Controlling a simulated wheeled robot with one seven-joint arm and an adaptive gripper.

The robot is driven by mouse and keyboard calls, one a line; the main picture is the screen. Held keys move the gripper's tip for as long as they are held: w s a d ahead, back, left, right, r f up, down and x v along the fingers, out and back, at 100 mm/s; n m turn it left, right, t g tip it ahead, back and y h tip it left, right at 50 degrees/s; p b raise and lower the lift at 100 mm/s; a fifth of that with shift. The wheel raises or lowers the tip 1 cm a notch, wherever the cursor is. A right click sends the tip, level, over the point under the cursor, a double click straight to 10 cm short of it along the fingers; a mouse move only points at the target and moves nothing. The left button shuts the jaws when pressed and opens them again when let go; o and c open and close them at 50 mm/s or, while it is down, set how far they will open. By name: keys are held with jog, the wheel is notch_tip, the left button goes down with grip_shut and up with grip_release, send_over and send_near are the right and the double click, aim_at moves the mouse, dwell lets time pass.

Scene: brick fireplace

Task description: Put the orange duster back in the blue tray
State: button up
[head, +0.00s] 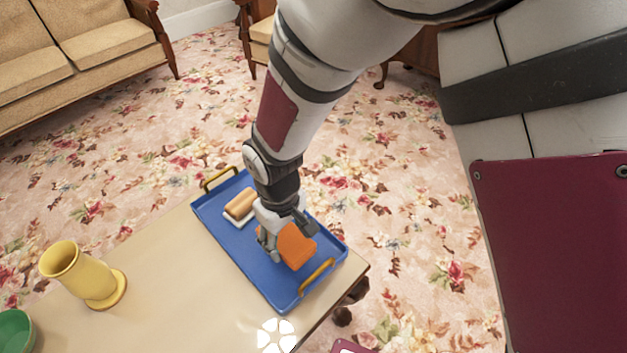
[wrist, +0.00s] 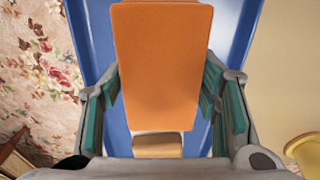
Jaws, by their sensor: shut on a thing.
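The orange duster (head: 297,246) is a flat orange block with rounded corners, within the outline of the blue tray (head: 232,250). My gripper (head: 285,240) is shut on the duster, with a finger at each side of it. In the wrist view the duster (wrist: 162,65) fills the middle between my fingers (wrist: 160,100). The blue tray, with yellow handles, lies on the table, and its blue floor (wrist: 88,30) shows on both sides of the duster in the wrist view. I cannot tell whether the duster touches the tray floor.
A tan block on a white base (head: 240,205) sits in the tray's far part. A yellow vase (head: 80,273) and a green bowl (head: 14,330) stand on the table (head: 170,275) to the left. The table's edge is close beside the tray on the right.

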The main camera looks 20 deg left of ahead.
aim_at(284, 235)
jog(key=shift+f+b, duration=0.8)
jog(key=shift+f, duration=1.6)
jog(key=shift+f, duration=0.1)
jog(key=o, duration=1.1)
notch_tip(284, 235, up, 12)
jog(key=p, duration=0.4)
jog(key=shift+s+a+f, duration=0.1)
jog(key=shift+r, duration=0.25)
